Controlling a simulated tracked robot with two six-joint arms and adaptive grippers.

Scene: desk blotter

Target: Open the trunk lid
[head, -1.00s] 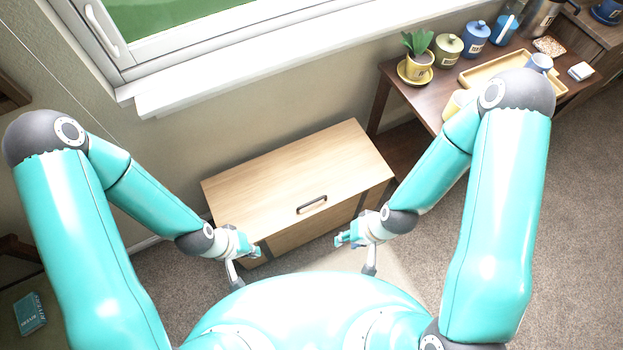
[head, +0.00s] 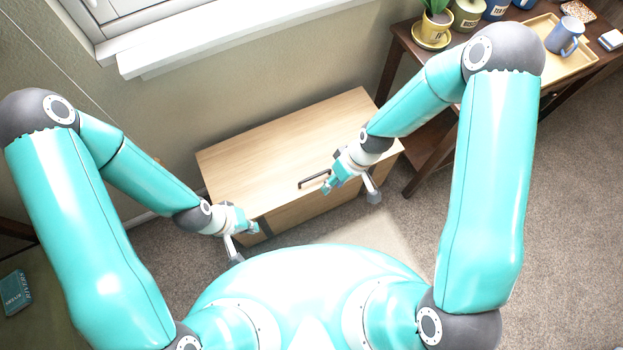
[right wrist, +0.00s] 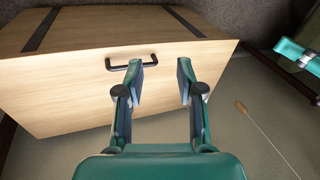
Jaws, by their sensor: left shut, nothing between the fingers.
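The wooden trunk (head: 225,182) stands against the wall with its lid (head: 280,135) down. The dark bar handle (head: 313,179) sits near the lid's front edge. My right gripper (head: 330,186) is just right of the handle, above the lid's front edge. In the right wrist view my right gripper (right wrist: 166,75) is open, and the handle (right wrist: 131,63) is beside and partly behind its left finger, not between the fingers. My left gripper (head: 252,228) is shut and empty by the trunk's front left corner, apart from the handle.
A side table (head: 405,40) at the right carries a potted plant (head: 433,25), canisters, and a tray (head: 590,58) with a blue mug (head: 565,36). The window sill (head: 240,38) runs above the trunk. Carpet (head: 570,200) is open at the right.

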